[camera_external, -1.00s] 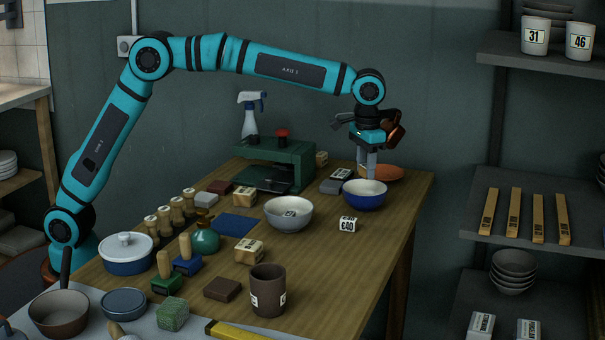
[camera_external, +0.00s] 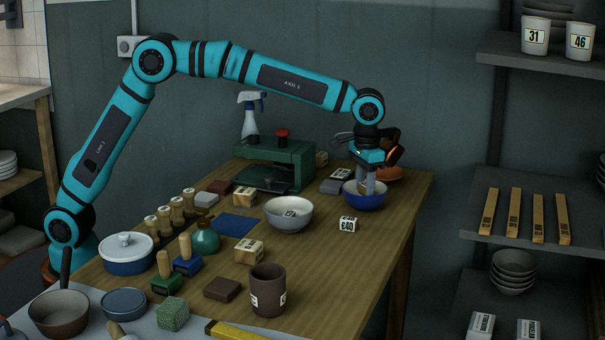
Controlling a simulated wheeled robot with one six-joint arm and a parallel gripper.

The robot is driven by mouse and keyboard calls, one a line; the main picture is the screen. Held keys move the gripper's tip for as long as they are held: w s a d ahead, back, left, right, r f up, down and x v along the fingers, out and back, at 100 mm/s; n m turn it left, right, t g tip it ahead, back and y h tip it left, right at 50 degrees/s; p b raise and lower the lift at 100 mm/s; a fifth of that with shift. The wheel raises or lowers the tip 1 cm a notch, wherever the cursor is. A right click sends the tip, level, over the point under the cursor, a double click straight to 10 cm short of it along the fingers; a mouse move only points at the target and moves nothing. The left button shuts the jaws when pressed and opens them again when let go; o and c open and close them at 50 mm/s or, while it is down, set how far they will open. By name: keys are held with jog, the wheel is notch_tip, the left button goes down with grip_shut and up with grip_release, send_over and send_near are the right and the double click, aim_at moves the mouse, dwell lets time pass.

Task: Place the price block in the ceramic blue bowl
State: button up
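A small white block with black price lettering (camera_external: 348,224) sits on the table, just in front of and left of the blue bowl. The blue bowl (camera_external: 364,203), with a pale inside, stands near the table's right edge. My gripper (camera_external: 367,190) points down with its fingertips at or inside the blue bowl's opening. The tips are partly hidden by the rim. The view is too small to tell whether the fingers are apart or hold anything. The price block is clear of the gripper.
A green press (camera_external: 273,163) stands at the back. A brown cup (camera_external: 268,292) is in front. The table right of the cup is clear.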

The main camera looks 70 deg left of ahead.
jog(key=o, duration=0.5)
jog(key=shift+r, duration=0.1)
jog(key=shift+r, duration=3.45)
